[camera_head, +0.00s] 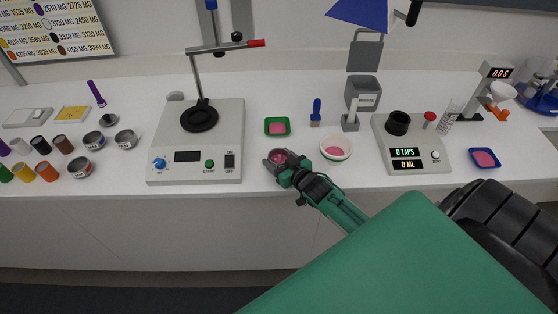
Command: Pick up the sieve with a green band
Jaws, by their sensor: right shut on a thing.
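My right gripper (275,164) reaches in over the front of the bench. It is shut on a small round vessel with pink contents (279,156). The jaws hide part of the vessel, and I cannot tell whether it is a sieve. Several round grey metal pieces, which may be sieves, stand at the left: one at the back (109,120), two in the middle (94,141) (125,139) and one in front (79,168). I cannot make out a green band on any of them. My left gripper is not in view.
A stirrer device (222,175) stands left of the gripper. A green tray (288,127), a white bowl (349,153) and a tap device (434,166) are near it. Several coloured jars (22,172) stand far left. A blue tray (497,165) lies at right.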

